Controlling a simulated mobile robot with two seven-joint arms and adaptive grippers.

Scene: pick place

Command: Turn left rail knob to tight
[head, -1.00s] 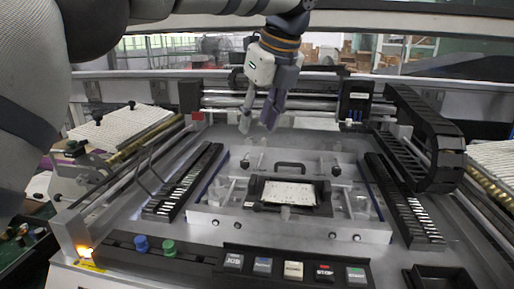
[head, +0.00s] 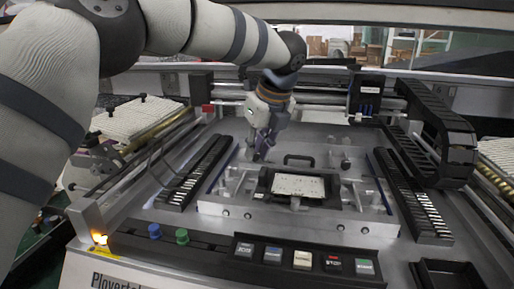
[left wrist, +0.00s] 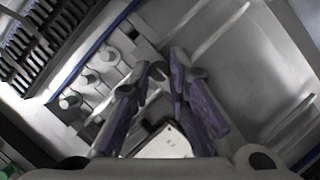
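My left gripper (head: 258,152) reaches down at the back left corner of the silver fixture (head: 220,208). In the left wrist view its two purple fingers (left wrist: 160,66) point ahead with a gap between their tips. A small dark shape (left wrist: 157,72) shows at that gap; it may be the left rail knob, but the fingers partly hide it. I cannot tell if they touch it. In the head view the left knob is hidden by the gripper. A matching black knob (head: 346,164) stands at the fixture's back right. My right gripper is not in view.
A white board (head: 298,185) sits in a black frame mid-fixture, with a black handle (head: 298,160) behind it. Black slotted strips (head: 195,172) flank the fixture. A gantry rail and black cable chain (head: 440,125) stand behind and right. Buttons (head: 302,258) line the front.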

